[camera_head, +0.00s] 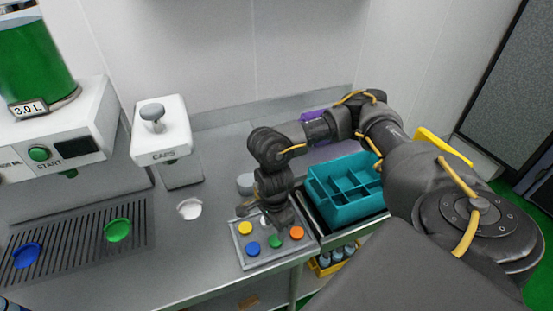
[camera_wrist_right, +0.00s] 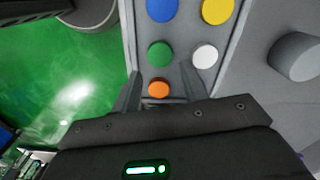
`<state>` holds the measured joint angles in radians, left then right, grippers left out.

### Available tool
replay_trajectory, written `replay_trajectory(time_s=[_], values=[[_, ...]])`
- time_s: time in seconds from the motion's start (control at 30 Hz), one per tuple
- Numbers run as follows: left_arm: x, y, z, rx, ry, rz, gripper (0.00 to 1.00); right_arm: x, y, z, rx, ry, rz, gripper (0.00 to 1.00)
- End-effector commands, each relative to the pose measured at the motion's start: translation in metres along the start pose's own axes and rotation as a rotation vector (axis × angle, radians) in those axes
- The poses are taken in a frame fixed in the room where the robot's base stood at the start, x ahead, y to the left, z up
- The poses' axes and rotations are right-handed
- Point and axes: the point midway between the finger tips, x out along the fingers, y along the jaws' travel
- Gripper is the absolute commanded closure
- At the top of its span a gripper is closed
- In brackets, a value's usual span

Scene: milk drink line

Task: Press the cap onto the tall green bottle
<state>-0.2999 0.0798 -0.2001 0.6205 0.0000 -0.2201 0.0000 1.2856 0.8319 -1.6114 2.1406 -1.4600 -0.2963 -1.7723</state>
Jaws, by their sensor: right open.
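No tall green bottle can be made out for sure. A green disc-like thing (camera_head: 118,230) is on the slotted grate; I cannot tell if it is a bottle's top. A grey tray (camera_head: 240,251) holds round caps: yellow (camera_head: 245,228), blue (camera_head: 253,248), green (camera_head: 274,241), orange (camera_head: 297,233) and white (camera_wrist_right: 205,55). My right gripper (camera_head: 268,217) is over this tray, partly hiding the white cap in the head view. In the right wrist view its fingers (camera_wrist_right: 160,92) are apart, with the orange cap (camera_wrist_right: 158,88) showing between them, not visibly gripped. My left gripper is out of view.
A white CAPS machine (camera_head: 162,132) stands at the back. A START dispenser (camera_head: 60,150) with a green tank (camera_head: 32,62) is at left, above the grate (camera_head: 75,262). A blue disc (camera_head: 27,255) is there too. A teal divided crate (camera_head: 345,208) is right of the tray.

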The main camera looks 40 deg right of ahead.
Motion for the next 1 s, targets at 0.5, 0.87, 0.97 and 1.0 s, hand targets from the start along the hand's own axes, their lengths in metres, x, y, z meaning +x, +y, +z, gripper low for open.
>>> replay_trajectory(time_s=[0.5,0.87,0.97,1.0], values=[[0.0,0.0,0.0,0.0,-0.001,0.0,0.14,0.016,0.0,0.0,0.001,0.0,0.0,0.56],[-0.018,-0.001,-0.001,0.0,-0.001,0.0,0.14,0.058,0.002,-0.004,0.003,0.001,0.002,0.56],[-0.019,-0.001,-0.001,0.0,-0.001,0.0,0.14,0.066,0.002,-0.005,0.002,0.001,0.001,0.56],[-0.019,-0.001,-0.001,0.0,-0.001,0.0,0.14,0.067,0.002,-0.005,0.001,0.001,0.001,0.56]])
